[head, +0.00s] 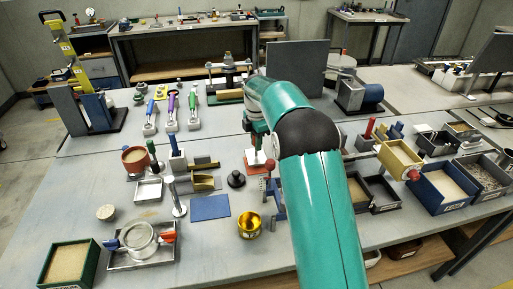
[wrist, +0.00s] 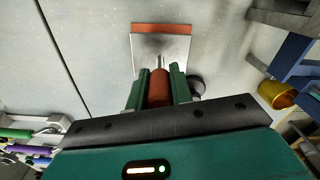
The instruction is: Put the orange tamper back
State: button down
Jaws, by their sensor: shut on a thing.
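My gripper (wrist: 158,86) is shut on the upright orange-brown handle of the orange tamper (wrist: 159,90). The tamper's pale square metal foot (wrist: 160,50) shows beyond the fingertips in the wrist view. An orange pad (wrist: 165,28) shows along the far edge of the foot; the foot covers the rest. In the head view the foot (head: 255,157) is below my gripper, over the orange pad (head: 257,169). I cannot tell whether foot and pad touch. My arm hides part of this area in the head view.
A black round knobbed piece (head: 236,180) stands just left of the pad. A gold cup (head: 250,228) and a blue mat (head: 210,207) lie nearer. A dark upright panel (head: 298,72) stands behind my arm. Several trays and boxes crowd the right side.

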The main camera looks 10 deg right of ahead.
jog(key=shift+f, duration=1.4)
jog(key=shift+f, duration=0.1)
jog(key=c, duration=1.2)
grip_release()
jog(key=shift+c, duration=0.2)
